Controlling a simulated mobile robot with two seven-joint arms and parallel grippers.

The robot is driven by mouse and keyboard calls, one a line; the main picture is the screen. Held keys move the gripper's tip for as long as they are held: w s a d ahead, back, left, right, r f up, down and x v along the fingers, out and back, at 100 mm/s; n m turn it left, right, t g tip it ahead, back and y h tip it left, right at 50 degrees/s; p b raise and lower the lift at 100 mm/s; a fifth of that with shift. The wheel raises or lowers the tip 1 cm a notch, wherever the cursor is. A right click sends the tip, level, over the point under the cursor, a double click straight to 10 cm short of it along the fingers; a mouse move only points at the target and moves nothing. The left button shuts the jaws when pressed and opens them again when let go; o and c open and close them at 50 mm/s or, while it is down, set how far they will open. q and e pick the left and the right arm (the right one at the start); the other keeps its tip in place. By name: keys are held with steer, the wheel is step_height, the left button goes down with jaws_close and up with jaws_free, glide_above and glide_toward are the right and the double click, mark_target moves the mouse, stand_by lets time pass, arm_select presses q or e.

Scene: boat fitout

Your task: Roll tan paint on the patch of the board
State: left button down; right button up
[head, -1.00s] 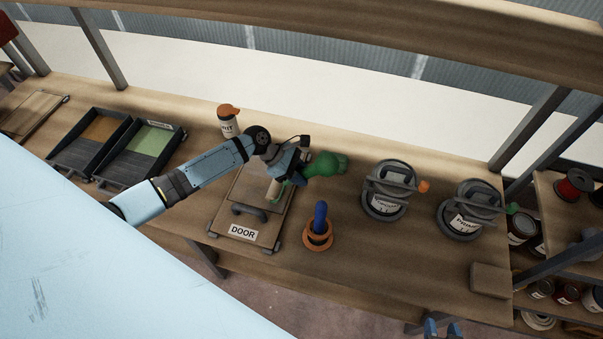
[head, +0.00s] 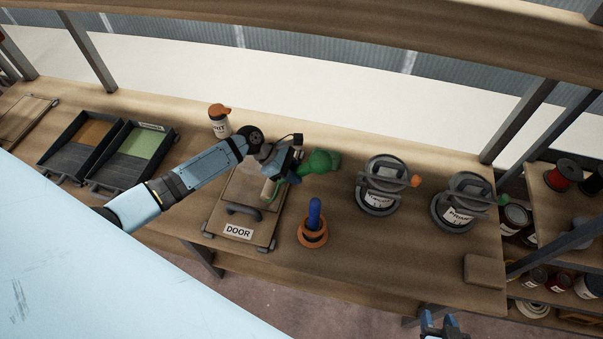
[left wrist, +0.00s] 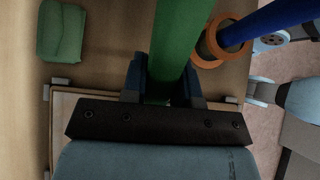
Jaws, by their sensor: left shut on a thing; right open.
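My left gripper (head: 287,165) is shut on the green handle (left wrist: 178,40) of a roller. The pale roller head (head: 269,190) is over the board (head: 214,217) marked DOOR; I cannot tell whether it touches. My arm and gripper hide part of the board, and I cannot make out the patch's edges. The board's edge also shows in the left wrist view (left wrist: 57,120). A tray with tan-orange paint (head: 72,155) and a tray with green paint (head: 118,170) stand at the left. My right gripper (head: 440,325) is open and empty at the bottom edge.
A blue handle (head: 314,214) stands in an orange ring (head: 313,237) right of the board. Two lidded cans (head: 383,205) (head: 459,217) stand further right. A white bottle with an orange cap (head: 220,127) is behind the board.

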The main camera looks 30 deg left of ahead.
arm_select(q)
steer(key=shift+s+a, duration=0.1)
steer(key=shift+a, duration=0.1)
steer(key=shift+r, duration=0.1)
steer(key=shift+r, duration=3.9)
